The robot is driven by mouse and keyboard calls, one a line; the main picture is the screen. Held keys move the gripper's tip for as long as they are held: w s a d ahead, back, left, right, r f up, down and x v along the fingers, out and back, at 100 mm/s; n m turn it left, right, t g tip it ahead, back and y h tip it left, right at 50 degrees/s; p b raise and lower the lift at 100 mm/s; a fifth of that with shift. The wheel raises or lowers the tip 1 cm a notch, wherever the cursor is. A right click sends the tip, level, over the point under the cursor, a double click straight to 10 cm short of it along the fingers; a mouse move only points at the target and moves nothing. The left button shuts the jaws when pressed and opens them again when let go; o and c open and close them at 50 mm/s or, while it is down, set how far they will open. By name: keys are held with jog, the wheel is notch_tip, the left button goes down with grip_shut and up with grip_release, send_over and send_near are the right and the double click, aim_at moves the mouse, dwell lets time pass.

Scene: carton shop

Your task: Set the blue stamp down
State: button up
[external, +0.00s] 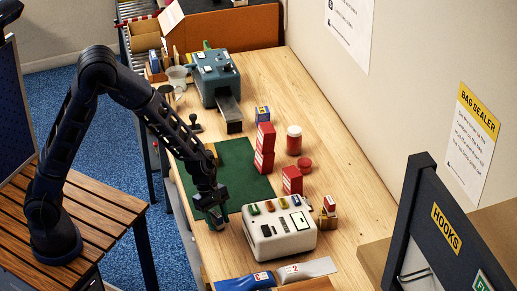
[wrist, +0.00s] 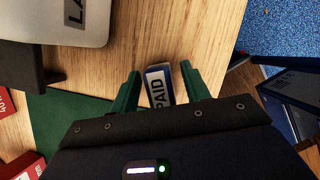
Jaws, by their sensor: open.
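The stamp (wrist: 158,86) shows in the wrist view with a blue-edged white label reading "PAID". It is between my gripper's two green fingers (wrist: 160,69), with small visible gaps on either side. My gripper is open around it. Below the label, the stamp is hidden, so I cannot tell whether it touches the wood. In the external view my gripper (external: 214,219) is low at the left edge of the wooden bench (external: 345,190), near the front edge of the green mat (external: 235,165). The stamp cannot be made out there.
A white machine (external: 279,238) stands close to the right of my gripper. Red boxes (external: 265,138) stand along the mat's right side, near a red-and-white jar (external: 294,139). A dark handled stamp (external: 195,123) stands behind the mat. Blue (external: 246,283) and grey pouches (external: 307,270) lie in front.

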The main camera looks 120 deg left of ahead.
jog(key=v, duration=1.1)
jog(key=shift+s+r, duration=0.2)
jog(key=shift+r, duration=0.15)
jog(key=s+d+r+m, duration=0.2)
jog(key=d+r+m, duration=0.55)
jog(key=d, duration=0.35)
jog(key=s+d+r+m, duration=0.2)
jog(key=d+r+m, duration=0.55)
jog(key=d, duration=0.45)
jog(key=s+d+r+m+y, duration=0.1)
jog(key=s+d+r+m, duration=0.1)
jog(key=s+d+m, duration=0.4)
jog(key=s+d+r+m, duration=0.2)
jog(key=s+d+m, duration=0.5)
jog(key=s+m, duration=0.2)
jog(key=shift+r+m+t+y, duration=0.3)
jog(key=shift+m+y, duration=0.1)
jog(key=shift+m, duration=0.4)
